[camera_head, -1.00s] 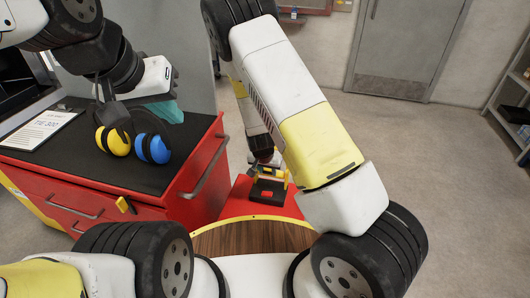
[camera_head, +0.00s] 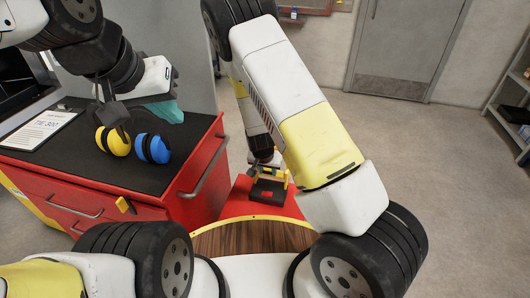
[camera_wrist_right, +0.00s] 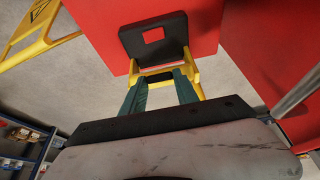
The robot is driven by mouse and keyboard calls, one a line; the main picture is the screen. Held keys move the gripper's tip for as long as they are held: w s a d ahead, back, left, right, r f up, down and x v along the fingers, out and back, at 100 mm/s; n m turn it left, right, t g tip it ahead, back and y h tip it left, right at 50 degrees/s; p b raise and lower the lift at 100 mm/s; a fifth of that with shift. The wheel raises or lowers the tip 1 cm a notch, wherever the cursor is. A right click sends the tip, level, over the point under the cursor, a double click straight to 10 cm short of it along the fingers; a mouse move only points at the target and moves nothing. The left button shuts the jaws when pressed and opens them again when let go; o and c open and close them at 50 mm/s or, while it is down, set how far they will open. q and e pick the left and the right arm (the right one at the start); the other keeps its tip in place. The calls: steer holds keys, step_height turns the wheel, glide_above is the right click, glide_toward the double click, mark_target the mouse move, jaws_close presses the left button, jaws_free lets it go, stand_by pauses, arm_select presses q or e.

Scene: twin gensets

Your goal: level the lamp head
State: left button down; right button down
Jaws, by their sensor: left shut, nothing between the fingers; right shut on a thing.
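The lamp head, seemingly the black square plate with a red square in it (camera_wrist_right: 153,38), sits in a yellow bracket in the right wrist view. It also shows small in the head view (camera_head: 267,192), over a red surface. My right gripper (camera_wrist_right: 161,80) has its green fingers at the yellow bracket (camera_wrist_right: 168,70) and is shut on it. The exact contact is hard to see. I cannot tell the head's tilt exactly.
The red tool cabinet (camera_head: 190,180) with a black top stands at left. It carries yellow and blue earmuffs (camera_head: 154,148) and a clipboard (camera_head: 40,128). A round wooden top (camera_head: 255,238) lies close in front. A yellow sign (camera_wrist_right: 35,35) shows at upper left. Open floor lies right.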

stand_by(0.4)
steer(key=shift+w+d+r+g+y, duration=0.2)
steer(key=shift+w+r+g, duration=0.1)
steer(key=shift+w+g, duration=0.25)
steer(key=shift+w+d+r+g+y, duration=0.2)
steer(key=shift+w+r+g, duration=0.15)
steer(key=shift+g, duration=0.3)
steer(key=shift+w+d+r+g+y, duration=0.2)
steer(key=shift+w+g+y, duration=0.15)
steer(key=shift+w+g, duration=0.5)
steer(key=shift+w+d+r+g+y, duration=0.15)
steer(key=shift+w+g+y, duration=0.25)
steer(key=shift+g, duration=0.75)
steer(key=shift+w, duration=0.1)
steer(key=c, duration=0.9)
jaws_free()
steer(key=v, duration=0.7)
steer(key=shift+w+r, duration=0.2)
steer(key=shift+r, duration=0.2)
